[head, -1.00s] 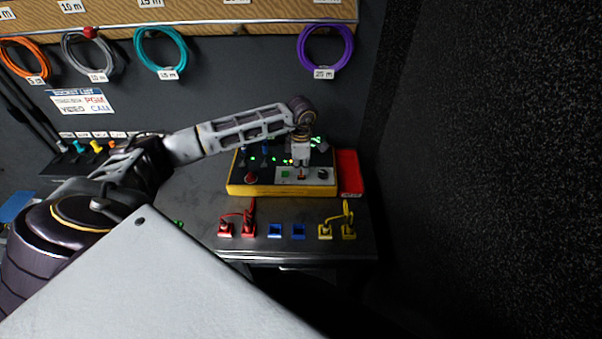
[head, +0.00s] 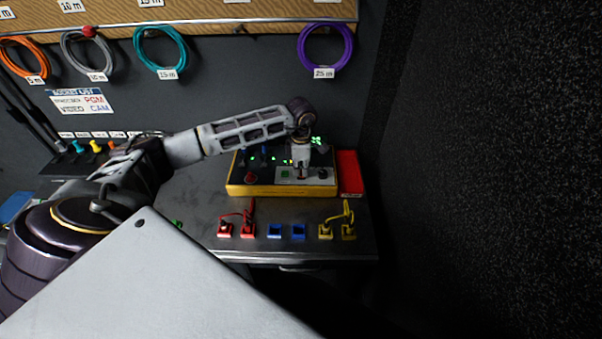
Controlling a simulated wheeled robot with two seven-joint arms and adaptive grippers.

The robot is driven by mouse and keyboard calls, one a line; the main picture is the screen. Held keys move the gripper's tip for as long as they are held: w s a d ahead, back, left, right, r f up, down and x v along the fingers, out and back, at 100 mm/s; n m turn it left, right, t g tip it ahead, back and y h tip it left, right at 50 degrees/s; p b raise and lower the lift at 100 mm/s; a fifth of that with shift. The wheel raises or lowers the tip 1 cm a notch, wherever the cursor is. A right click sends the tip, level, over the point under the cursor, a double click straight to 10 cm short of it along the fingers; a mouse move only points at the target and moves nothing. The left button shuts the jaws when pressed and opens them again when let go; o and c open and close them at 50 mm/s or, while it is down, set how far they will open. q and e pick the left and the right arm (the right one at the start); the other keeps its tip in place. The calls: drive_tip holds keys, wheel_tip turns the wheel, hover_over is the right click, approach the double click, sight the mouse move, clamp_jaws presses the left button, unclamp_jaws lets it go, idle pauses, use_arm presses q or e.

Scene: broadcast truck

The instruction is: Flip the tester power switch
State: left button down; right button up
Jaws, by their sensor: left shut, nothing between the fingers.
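The tester (head: 270,190) is a black-topped box with a yellow body on the metal bench. Green lights show on its top, along with a red round button (head: 250,177) at the left and a dark knob (head: 323,174) at the right. My left gripper (head: 300,170) points down over the tester's front panel, between the green square and the knob. It is shut and empty. Its fingertips are at or just above a small switch there, and they hide most of it. I cannot tell whether they touch. My right gripper is out of view.
A red bin (head: 349,172) stands against the tester's right side. Red, blue and yellow sockets line the bench's front (head: 287,247), with red and yellow cables plugged in. Coiled cables, including a purple one (head: 326,47), hang behind. A dark wall rises at the right.

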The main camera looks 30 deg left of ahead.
sight(301, 175)
use_arm(q)
drive_tip(key=shift+f, duration=0.15)
idle(0.3)
drive_tip(key=shift+r+p, duration=0.3)
drive_tip(key=shift+r, duration=0.4)
drive_tip(key=shift+r+p, duration=1.4)
drive_tip(key=shift+r, duration=1.4)
